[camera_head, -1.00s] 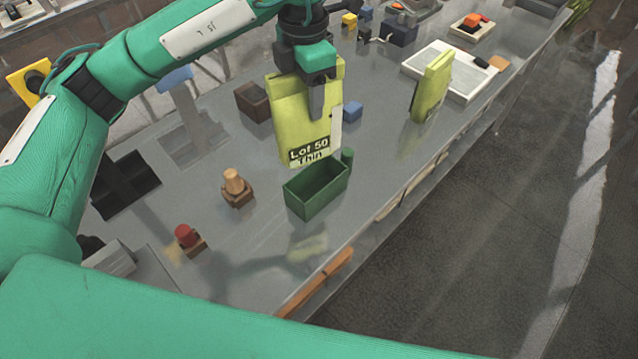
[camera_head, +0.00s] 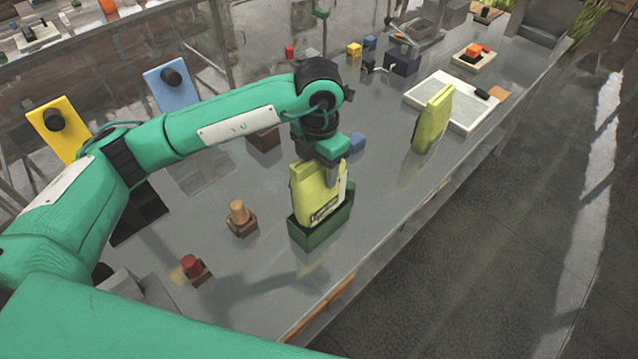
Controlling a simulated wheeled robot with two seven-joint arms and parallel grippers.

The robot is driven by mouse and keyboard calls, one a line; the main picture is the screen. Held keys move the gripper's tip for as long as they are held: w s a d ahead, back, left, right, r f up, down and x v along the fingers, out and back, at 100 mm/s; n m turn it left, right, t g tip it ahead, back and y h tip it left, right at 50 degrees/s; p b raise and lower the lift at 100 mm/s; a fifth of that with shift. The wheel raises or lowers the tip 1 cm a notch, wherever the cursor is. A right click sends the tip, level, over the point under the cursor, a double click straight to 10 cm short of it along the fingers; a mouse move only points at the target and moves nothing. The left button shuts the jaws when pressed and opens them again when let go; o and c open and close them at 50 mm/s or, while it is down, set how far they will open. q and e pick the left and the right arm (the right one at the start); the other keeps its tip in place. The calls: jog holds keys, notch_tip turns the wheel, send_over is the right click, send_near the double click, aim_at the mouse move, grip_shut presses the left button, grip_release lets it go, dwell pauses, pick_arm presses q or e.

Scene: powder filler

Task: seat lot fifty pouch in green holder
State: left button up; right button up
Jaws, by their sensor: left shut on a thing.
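The yellow-green lot fifty pouch (camera_head: 312,192) stands upright with its lower part inside the green holder (camera_head: 318,235). The holder's walls hide the pouch's bottom, and its label shows just above the rim. My left gripper (camera_head: 330,178) is shut on the pouch near its top right side. I cannot tell whether the pouch touches the holder's floor. A second yellow-green pouch (camera_head: 432,120) stands apart farther back to the right. My right gripper is not in view.
A wooden-topped peg (camera_head: 239,212) and a red knob (camera_head: 191,264) stand left of the holder. A blue block (camera_head: 357,141) sits behind it. A white tray (camera_head: 458,112) lies at the back right. The table's front edge is close on the right.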

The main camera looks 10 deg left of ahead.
pick_arm(q)
notch_tip(320, 180, down, 3)
jog(key=shift+f+p, duration=0.2)
jog(key=shift+p, duration=0.2)
notch_tip(320, 180, down, 4)
jog(key=shift+r+p, duration=0.1)
jog(key=shift+p, duration=0.7)
jog(key=shift+f, duration=0.4)
jog(key=shift+f+b, duration=0.15)
jog(key=shift+b, duration=0.2)
jog(key=o, duration=1.2)
